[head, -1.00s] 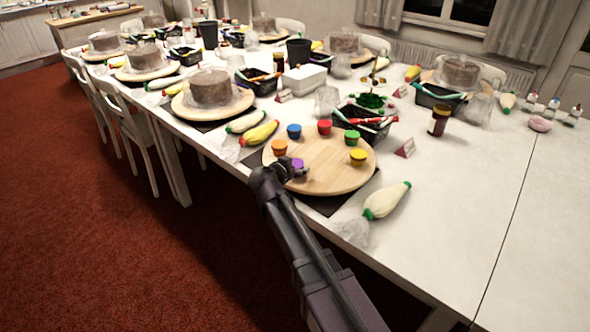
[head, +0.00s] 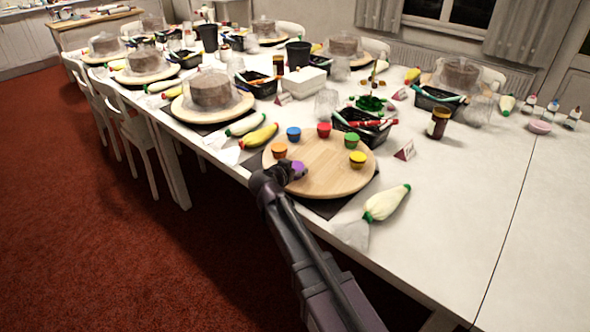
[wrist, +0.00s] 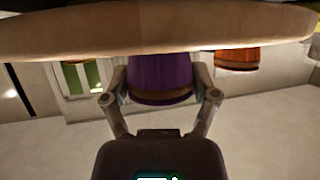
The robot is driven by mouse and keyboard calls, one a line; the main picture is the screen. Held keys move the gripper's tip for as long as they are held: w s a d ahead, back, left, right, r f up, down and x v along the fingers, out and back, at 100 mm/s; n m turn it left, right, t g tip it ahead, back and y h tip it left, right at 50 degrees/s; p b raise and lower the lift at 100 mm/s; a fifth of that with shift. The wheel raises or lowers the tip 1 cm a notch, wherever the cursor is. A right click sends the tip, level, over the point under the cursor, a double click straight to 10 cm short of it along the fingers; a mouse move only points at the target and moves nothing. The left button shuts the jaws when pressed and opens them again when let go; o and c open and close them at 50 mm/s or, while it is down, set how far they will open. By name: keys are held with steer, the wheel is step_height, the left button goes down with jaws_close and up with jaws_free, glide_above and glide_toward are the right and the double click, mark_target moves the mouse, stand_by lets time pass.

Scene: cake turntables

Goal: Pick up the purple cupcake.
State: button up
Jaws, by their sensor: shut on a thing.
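The purple cupcake (head: 298,168) is at the near left part of the round wooden board (head: 325,178). My gripper (head: 286,171) reaches it from the near left edge of the board and partly hides it. In the wrist view, which looks upside down, my gripper (wrist: 163,98) has one finger on each side of the purple cupcake (wrist: 161,77) and is shut on it. The board's edge (wrist: 150,38) crosses the top of that view and meets the cupcake's base. I cannot tell whether the cupcake is clear of the board.
Orange (head: 279,150), blue (head: 293,133), red (head: 324,129), green (head: 351,138) and yellow (head: 357,159) cupcakes stand around the board's rim. A white piping bag (head: 386,203) lies right of the board, and a yellow one (head: 258,136) left. A black tray (head: 362,134) stands behind.

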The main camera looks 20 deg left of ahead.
mark_target(295, 166)
steer(key=shift+r, duration=0.15)
step_height(295, 166, up, 4)
steer(key=p, duration=0.3)
steer(key=shift+f+p, duration=0.25)
steer(key=shift+p, duration=0.1)
steer(key=s+d+r+p, duration=0.1)
steer(key=s+d, duration=0.9)
steer(key=s, duration=0.2)
steer(key=shift+s, duration=0.2)
steer(key=shift+d, duration=0.1)
